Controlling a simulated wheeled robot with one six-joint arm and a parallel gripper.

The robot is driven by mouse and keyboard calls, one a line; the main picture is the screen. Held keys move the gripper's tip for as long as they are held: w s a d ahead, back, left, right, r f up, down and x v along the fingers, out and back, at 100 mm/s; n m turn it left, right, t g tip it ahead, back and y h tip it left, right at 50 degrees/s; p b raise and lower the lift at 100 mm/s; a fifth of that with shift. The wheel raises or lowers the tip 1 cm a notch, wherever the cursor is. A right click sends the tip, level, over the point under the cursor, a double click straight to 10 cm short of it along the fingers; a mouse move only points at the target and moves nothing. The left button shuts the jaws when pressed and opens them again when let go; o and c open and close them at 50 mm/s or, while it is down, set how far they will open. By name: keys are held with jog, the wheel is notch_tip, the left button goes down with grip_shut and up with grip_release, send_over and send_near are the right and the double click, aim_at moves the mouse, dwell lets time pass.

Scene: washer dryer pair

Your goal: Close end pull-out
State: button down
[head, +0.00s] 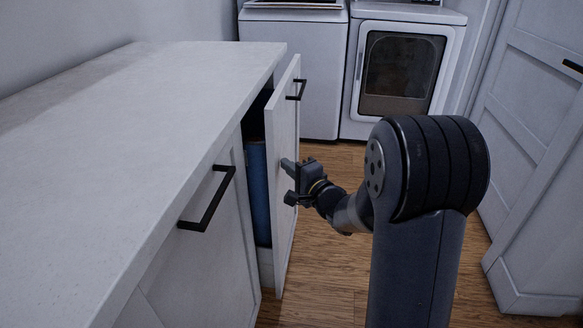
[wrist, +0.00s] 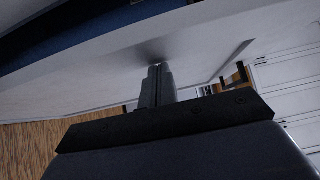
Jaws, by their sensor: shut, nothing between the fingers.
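The end pull-out is a white cabinet front (head: 286,170) with a black bar handle (head: 297,90) near its top. It stands out from the counter's cabinets, and a dark gap with a blue item (head: 257,190) shows behind it. My gripper (head: 288,166) is shut and empty, its tips at the outer face of the front, below the handle. In the wrist view the shut fingers (wrist: 157,72) reach up to the white panel (wrist: 205,50) and appear to touch it. A blue strip shows beyond the panel's edge there.
A white counter (head: 130,110) runs along the left, with another black-handled cabinet front (head: 208,200) nearer me. A washer (head: 293,70) and a dryer (head: 400,75) stand at the back. A white door (head: 535,130) is at the right. Wooden floor (head: 330,255) lies clear between.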

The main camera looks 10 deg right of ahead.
aim_at(256, 160)
jog(key=a, duration=0.2)
jog(key=w+a, duration=0.1)
jog(key=a, duration=0.1)
jog(key=w+a, duration=0.1)
jog(key=a, duration=0.2)
jog(key=shift+w+a, duration=0.1)
jog(key=shift+w, duration=0.05)
jog(key=shift+a+r, duration=0.1)
